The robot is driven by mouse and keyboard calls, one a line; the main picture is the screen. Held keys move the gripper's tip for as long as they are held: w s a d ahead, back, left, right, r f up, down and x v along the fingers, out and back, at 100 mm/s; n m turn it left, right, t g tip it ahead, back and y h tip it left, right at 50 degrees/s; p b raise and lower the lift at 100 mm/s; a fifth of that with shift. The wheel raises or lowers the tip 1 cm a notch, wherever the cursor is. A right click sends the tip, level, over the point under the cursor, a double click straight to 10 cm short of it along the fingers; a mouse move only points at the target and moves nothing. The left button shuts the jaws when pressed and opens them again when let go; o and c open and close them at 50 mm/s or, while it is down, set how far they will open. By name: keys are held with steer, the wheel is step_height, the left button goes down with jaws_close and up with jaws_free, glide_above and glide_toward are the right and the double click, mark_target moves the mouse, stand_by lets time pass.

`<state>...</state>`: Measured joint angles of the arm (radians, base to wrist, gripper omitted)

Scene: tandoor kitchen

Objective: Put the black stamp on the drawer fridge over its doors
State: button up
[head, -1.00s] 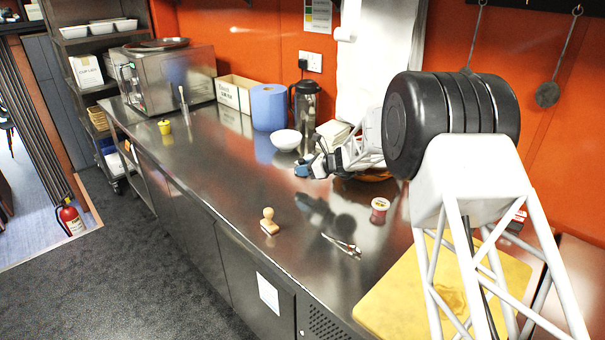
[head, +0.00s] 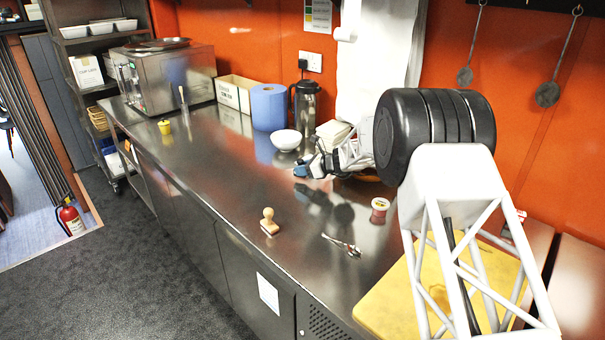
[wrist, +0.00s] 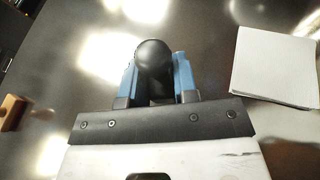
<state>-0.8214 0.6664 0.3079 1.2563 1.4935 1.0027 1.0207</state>
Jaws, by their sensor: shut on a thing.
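My gripper (head: 305,168) is above the steel top, near the middle of the counter. In the wrist view its two blue fingers (wrist: 155,85) are shut on a black, round-topped thing (wrist: 153,62), which looks like the black stamp. In the head view the stamp is too small and too covered to make out. The drawer fridge (head: 225,168) seems to be the long steel counter, with dark doors (head: 188,218) along its front. A white sheet (head: 268,293) is on one front panel.
A wooden stamp (head: 269,222) stands near the front edge, with tongs (head: 341,243) and a red-white tub (head: 380,208) to its right. A white bowl (head: 286,140) and a napkin stack (wrist: 275,66) are near my gripper.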

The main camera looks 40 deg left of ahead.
steer(key=shift+f, duration=0.85)
steer(key=shift+f, duration=0.1)
steer(key=o, duration=0.9)
steer(key=shift+o, duration=0.2)
steer(key=v, duration=1.2)
steer(key=shift+w, duration=0.1)
